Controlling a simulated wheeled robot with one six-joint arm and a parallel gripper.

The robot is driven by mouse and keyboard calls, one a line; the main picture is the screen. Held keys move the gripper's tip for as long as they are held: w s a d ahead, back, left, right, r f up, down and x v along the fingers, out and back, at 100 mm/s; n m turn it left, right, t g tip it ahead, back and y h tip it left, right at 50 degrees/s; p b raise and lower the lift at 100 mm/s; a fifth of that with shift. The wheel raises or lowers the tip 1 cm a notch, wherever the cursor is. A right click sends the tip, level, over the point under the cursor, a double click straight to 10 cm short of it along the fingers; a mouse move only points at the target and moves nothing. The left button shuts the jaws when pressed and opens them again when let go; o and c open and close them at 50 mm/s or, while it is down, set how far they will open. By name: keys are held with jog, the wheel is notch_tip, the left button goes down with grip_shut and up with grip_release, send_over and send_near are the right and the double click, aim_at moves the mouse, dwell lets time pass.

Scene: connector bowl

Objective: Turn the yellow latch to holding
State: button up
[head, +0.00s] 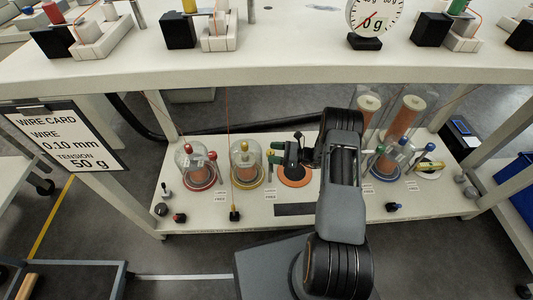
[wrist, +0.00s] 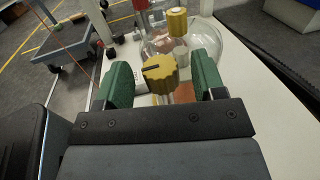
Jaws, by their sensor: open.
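The yellow latch (wrist: 160,73) is a ribbed knob with a dark line across its top, running nearly sideways in the wrist view. My gripper (wrist: 163,82) is open, its two green fingers on either side of the knob with a small gap at each side. In the head view my gripper (head: 280,156) is at the right side of the yellow-ringed glass dome (head: 245,165). The latch is small and partly covered by the fingers there. A card reading FREE (head: 271,194) lies in front of the dome.
A red-ringed glass dome (head: 197,168) stands to the left. An orange disc (head: 295,174) lies under my gripper, and tall glass tubes with copper-coloured spools (head: 403,119) stand to the right.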

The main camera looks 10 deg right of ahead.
jog(key=shift+b+x, duration=0.3)
jog(key=shift+x, duration=1.4)
grip_shut()
